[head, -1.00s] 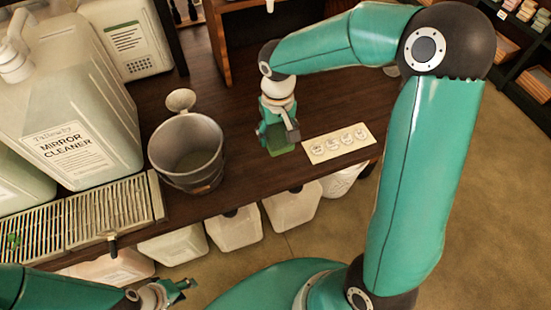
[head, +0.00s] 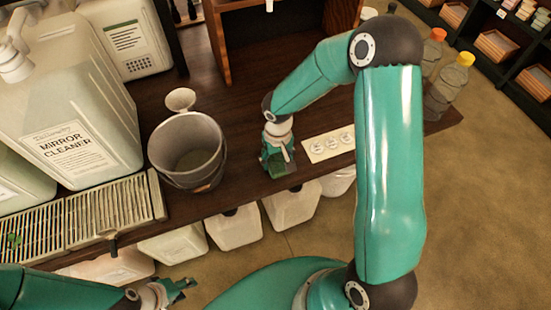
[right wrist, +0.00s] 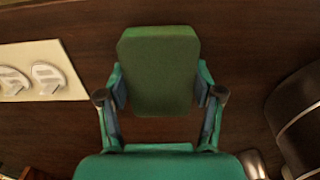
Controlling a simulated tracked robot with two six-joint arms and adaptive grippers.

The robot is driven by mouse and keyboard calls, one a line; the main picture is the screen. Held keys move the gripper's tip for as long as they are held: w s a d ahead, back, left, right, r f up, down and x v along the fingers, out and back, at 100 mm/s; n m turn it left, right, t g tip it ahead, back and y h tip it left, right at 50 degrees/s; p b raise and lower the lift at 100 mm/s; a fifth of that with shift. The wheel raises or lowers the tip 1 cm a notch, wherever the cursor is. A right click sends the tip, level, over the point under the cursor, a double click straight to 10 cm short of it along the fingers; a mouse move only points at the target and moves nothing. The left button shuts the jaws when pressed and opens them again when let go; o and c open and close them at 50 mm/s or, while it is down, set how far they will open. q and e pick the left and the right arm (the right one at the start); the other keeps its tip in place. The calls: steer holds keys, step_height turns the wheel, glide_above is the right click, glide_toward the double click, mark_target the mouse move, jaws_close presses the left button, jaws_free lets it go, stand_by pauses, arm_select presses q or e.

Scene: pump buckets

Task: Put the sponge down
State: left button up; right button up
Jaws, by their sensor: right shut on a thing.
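A green sponge (right wrist: 158,70) is between the two fingers of my right gripper (right wrist: 160,92) in the right wrist view, over the dark wooden bench top (right wrist: 215,35). My right gripper (head: 280,167) is shut on it and points down near the front edge of the bench, right of the bucket, in the head view. The sponge is mostly hidden there, and I cannot tell whether it touches the wood. My left gripper (head: 178,286) is at the lower left, in front of the bench and away from the sponge. Its fingers are too small to read.
A grey metal bucket (head: 187,150) stands left of my right gripper. A pale card with round marks (head: 327,144) lies to its right. A large mirror cleaner jug (head: 70,110) and a slatted drain grate (head: 85,212) are at the left. Bottles (head: 448,80) stand at the right end.

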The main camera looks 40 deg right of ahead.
mark_target(277, 159)
steer(key=o, duration=1.1)
step_height(277, 159, up, 12)
stand_by(0.5)
